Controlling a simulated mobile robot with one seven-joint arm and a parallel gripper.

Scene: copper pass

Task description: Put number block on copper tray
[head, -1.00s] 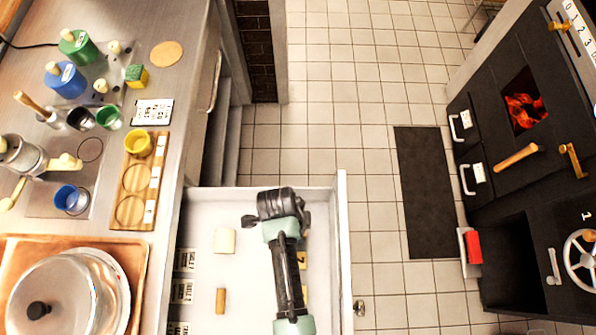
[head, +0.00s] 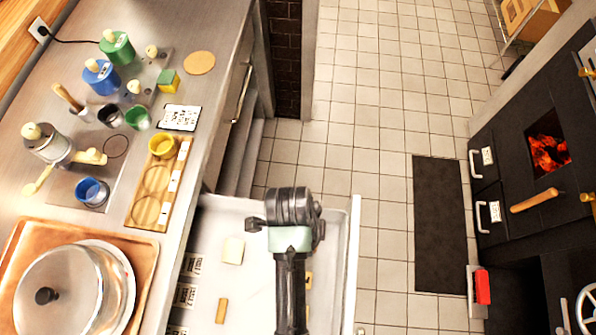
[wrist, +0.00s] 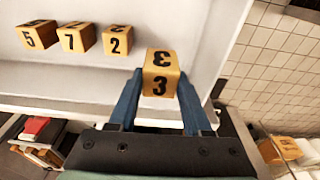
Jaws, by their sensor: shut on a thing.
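My gripper (wrist: 158,88) is shut on a yellow number block (wrist: 161,70) marked 3, held between its two blue fingers in the wrist view. In the head view my arm (head: 290,235) reaches over the open drawer, and it hides the fingers and the held block. Three more number blocks, marked 5 (wrist: 38,35), 7 (wrist: 76,38) and 2 (wrist: 117,40), sit in a row in the wrist view, apart from my gripper. The copper tray (head: 28,238) lies on the counter at lower left, with a lidded metal pot (head: 62,295) on it.
The white open drawer (head: 225,215) also holds a cream block (head: 233,250) and a small tan stick (head: 221,310). Cups, bottles and a wooden holder (head: 150,210) stand on the counter.

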